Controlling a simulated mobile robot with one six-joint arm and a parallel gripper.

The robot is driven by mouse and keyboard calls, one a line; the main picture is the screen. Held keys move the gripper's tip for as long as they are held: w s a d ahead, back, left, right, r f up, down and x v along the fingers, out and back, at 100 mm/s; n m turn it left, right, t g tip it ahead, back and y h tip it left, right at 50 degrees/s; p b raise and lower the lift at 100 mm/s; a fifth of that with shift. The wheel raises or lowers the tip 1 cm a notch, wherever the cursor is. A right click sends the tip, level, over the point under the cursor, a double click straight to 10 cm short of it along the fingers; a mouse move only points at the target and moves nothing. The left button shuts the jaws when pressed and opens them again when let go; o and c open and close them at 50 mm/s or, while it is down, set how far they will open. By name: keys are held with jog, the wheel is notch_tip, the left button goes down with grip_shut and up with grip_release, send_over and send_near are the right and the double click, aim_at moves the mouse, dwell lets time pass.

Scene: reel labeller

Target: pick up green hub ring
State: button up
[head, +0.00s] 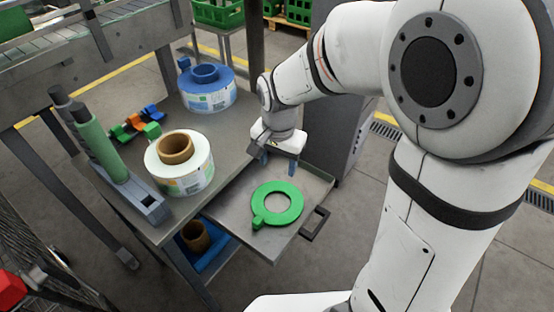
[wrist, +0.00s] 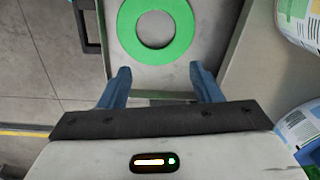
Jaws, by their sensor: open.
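The green hub ring (head: 291,205) lies flat in the pulled-out drawer (head: 235,203). It is a flat disc with a round hole and a small tab at its lower left in the head view. In the wrist view the ring (wrist: 182,48) lies ahead of the fingertips, its top cut off by the frame. My gripper (head: 277,165) is above the back part of the drawer, behind the ring. In the wrist view my gripper (wrist: 157,78) has its two blue fingers spread wide with nothing between them.
A white reel (head: 180,180) with a brown core and a blue reel (head: 208,92) stand on the table left of the drawer. Small coloured clips (head: 135,127) lie behind the white reel. A green roller (head: 95,140) stands at the left. The drawer has a dark handle (head: 315,224).

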jog(key=m+b, duration=0.1)
jog(key=m, duration=0.1)
send_near(259, 195)
jog(key=shift+w+a+f+g, duration=0.1)
jog(key=shift+w+a+g, duration=0.15)
jog(key=shift+w, duration=0.2)
jog(key=f, duration=0.7)
jog(key=shift+s+d+f+b, duration=0.1)
jog(key=shift+d+f+b, duration=0.1)
jog(key=shift+f+b, duration=0.15)
jog(key=shift+r, duration=0.1)
jog(key=shift+c, duration=0.2)
jog(key=c, duration=1.1)
